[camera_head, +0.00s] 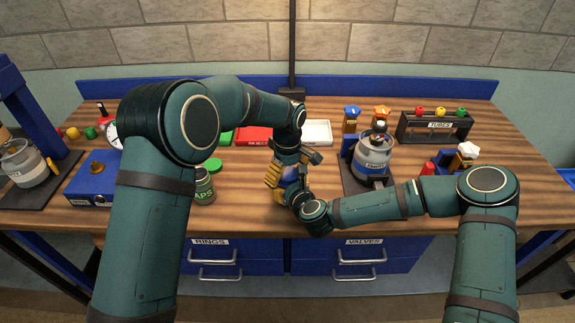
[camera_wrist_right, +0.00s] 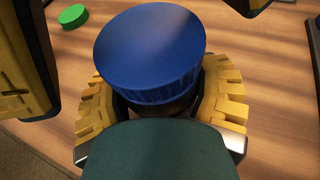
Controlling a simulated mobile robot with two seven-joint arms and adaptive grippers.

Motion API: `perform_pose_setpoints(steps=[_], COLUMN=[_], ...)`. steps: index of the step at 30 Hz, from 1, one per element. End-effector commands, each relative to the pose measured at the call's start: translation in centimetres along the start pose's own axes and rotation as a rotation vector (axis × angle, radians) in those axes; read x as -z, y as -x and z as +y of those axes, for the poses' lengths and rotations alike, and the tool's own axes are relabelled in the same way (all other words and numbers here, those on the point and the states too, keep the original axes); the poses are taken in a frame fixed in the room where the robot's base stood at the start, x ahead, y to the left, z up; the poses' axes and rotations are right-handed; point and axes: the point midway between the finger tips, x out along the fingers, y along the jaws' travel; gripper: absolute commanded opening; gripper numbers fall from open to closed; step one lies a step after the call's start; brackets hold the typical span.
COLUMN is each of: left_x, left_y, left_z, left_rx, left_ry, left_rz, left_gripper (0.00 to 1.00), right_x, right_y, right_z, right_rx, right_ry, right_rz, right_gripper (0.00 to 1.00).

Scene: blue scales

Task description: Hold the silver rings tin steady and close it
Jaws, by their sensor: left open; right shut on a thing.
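A round blue lid (camera_wrist_right: 150,45) sits on top of the tin in the right wrist view and looks level. The tin's body is almost wholly hidden below it; only a dark strip shows. My right gripper (camera_wrist_right: 160,88) is shut on the tin, its yellow-padded fingers on both sides just under the lid. In the head view the blue lid (camera_head: 290,174) is partly covered by the grippers. My left gripper (camera_head: 287,166) is open above, its fingers apart on either side of the lid; I see no contact between them and the lid.
A green CAPS tin (camera_head: 203,187) stands left of the grippers, near a loose green lid (camera_head: 213,165). A silver tin (camera_head: 373,157) stands on a scale to the right. Red (camera_head: 254,136) and white (camera_head: 317,132) trays lie behind. Bare wood shows around the grippers.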

Motion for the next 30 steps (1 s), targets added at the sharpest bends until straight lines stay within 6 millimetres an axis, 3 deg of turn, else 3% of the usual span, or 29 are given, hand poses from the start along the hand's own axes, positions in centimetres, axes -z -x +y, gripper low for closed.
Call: perform_pose_setpoints(steps=[9,15,16,23,30], left_x=[0.02,0.02,0.02,0.05,0.05], left_y=[-0.21,-0.2,-0.19,-0.2,-0.23], left_z=[0.0,0.0,0.0,-0.01,-0.03], left_rx=[0.0,0.0,0.0,0.0,0.0], left_ry=[0.0,0.0,0.0,-0.047,-0.448], left_rz=[0.0,0.0,0.0,0.0,-0.001], left_gripper=[0.96,0.26,0.21,0.2,0.2], right_x=[-0.03,-0.03,-0.03,-0.03,-0.03], right_y=[0.0,0.0,0.0,0.0,0.0], right_z=[0.0,0.0,0.0,0.0,0.0], right_rx=[0.0,0.0,0.0,0.0,0.0], right_ry=[0.0,0.0,0.0,0.0,0.0], right_rz=[-0.001,-0.001,-0.001,-0.001,-0.001], right_gripper=[0.0,0.0,0.0,0.0,0.0])
